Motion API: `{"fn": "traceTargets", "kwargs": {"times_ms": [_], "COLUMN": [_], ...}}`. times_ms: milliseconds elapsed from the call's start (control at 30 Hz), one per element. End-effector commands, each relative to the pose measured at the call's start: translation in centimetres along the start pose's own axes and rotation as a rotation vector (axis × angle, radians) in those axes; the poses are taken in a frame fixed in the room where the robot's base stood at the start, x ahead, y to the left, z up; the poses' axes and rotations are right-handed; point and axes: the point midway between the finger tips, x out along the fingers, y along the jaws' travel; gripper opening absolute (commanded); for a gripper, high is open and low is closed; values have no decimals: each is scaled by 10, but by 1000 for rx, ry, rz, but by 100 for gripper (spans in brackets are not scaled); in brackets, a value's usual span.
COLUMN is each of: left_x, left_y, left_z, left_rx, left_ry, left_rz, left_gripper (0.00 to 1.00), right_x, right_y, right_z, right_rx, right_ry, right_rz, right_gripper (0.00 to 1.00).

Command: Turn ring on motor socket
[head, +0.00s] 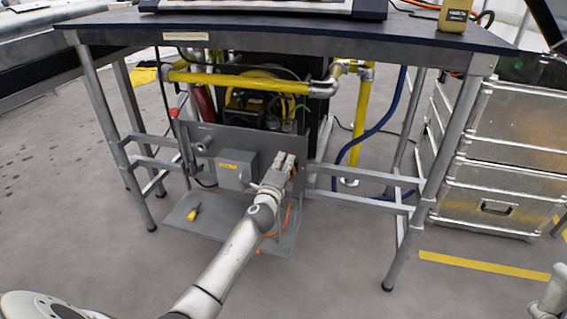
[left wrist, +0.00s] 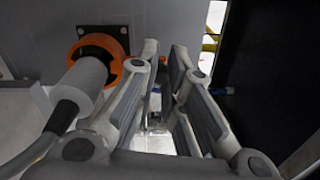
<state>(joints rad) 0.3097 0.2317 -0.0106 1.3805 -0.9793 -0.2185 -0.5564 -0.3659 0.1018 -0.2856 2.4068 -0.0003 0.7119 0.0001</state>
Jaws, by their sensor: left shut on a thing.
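The orange ring (left wrist: 117,65) sits around the motor socket on a dark square plate (left wrist: 100,42) on the grey panel. A grey plug (left wrist: 80,85) with a dark cable goes into it. My left gripper (left wrist: 165,55) is right beside the ring, its left finger overlapping the ring's edge; the grip point is hidden. In the head view my left gripper (head: 285,165) is at the panel, right of the grey motor box (head: 236,170). A grey part of my right arm (head: 552,295) shows at the lower right edge; its fingers cannot be made out.
A dark-topped table (head: 320,33) stands over the panel, with metal legs and crossbars. Yellow pipes (head: 240,82) and blue hoses run behind. A yellow-handled tool (head: 193,212) lies on the base plate (head: 215,235). Silver cases (head: 500,150) stand at right. The floor in front is mostly clear.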

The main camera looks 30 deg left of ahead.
Motion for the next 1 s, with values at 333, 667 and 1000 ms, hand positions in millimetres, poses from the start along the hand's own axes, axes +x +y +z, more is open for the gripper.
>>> {"fn": "traceTargets", "kwargs": {"times_ms": [333,667,1000], "left_x": [-1,0,-22], "left_y": [1,0,2], "left_z": [-4,-2,-2], "left_rx": [0,-1,1], "left_ry": [8,4,4], "left_rz": [1,0,1], "left_gripper": [21,34,34], "right_x": [0,0,-1], "right_y": [0,0,0], "right_z": [0,0,1], "right_rx": [0,1,2], "right_ry": [-1,-1,-3], "right_rz": [1,1,2], "right_gripper": [25,25,25]}}
